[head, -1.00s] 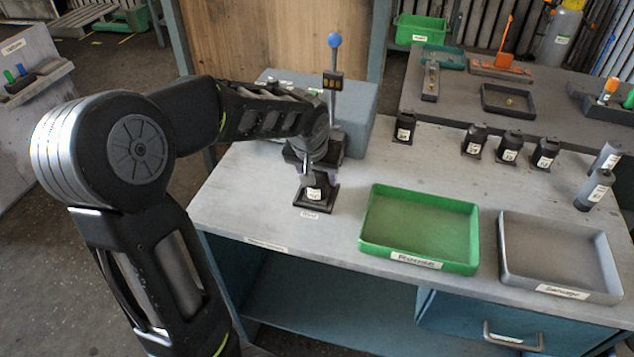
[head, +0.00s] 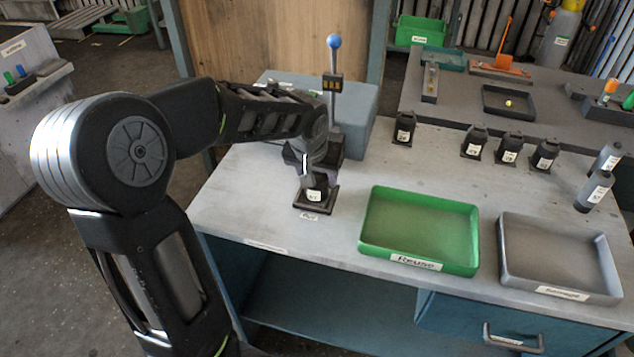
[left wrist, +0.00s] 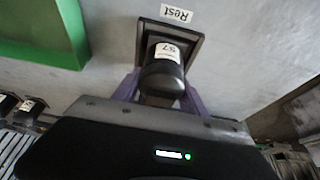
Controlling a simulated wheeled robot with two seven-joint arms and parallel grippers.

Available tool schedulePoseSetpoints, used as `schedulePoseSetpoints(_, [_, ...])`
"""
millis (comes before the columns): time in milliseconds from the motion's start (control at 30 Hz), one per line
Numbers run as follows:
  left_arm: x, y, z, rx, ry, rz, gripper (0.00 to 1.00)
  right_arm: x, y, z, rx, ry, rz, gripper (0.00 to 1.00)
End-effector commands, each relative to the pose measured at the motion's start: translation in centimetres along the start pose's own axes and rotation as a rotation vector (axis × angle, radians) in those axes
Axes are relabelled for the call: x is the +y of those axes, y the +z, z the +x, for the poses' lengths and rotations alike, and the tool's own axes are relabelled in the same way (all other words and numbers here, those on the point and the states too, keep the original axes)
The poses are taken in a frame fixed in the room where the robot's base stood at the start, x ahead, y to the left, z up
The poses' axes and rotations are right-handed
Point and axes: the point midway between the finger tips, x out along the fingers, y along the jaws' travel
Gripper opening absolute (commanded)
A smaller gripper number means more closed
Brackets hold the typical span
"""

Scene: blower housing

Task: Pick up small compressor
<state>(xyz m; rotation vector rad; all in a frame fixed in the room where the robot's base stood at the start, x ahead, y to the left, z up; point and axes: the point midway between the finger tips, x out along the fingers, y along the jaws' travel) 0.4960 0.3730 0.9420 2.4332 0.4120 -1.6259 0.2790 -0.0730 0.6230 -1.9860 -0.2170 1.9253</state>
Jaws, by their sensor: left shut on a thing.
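A small dark compressor (head: 315,193) with a white label stands upright on a dark square base on the bench, by the "Rest" label. In the left wrist view the compressor (left wrist: 163,68) shows its black rounded top and a label that seems to read 57. My left gripper (head: 314,180) reaches down over it from above and behind. In the left wrist view its purple fingers lie on both sides of the compressor and are shut on it. The compressor is still at its base, and I see no clear gap below it. My right gripper is not in view.
A green "Reuse" tray (head: 370,238) and a grey tray (head: 508,262), both empty, stand to the right. Several similar dark units (head: 474,142) stand along the back, with grey cylinders (head: 594,191) at far right. A blue-knobbed post (head: 334,80) rises behind my gripper.

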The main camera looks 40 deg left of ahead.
Motion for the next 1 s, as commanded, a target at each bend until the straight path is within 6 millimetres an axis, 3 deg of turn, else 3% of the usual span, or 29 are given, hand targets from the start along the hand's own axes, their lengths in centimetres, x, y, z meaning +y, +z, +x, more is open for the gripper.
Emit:
schedulePoseSetpoints(267, [0.0, -0.7, -1.1, 0.007, 0.000, 0.000, 0.00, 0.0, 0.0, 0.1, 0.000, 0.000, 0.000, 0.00])
schedulePoseSetpoints(733, [0.0, -3.6, -8.3, 0.005, 0.000, -0.001, 0.00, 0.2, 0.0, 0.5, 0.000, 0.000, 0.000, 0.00])
schedulePoseSetpoints(1000, [0.0, -3.9, -9.4, 0.003, 0.001, 0.000, 0.00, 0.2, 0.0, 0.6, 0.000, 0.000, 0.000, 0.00])
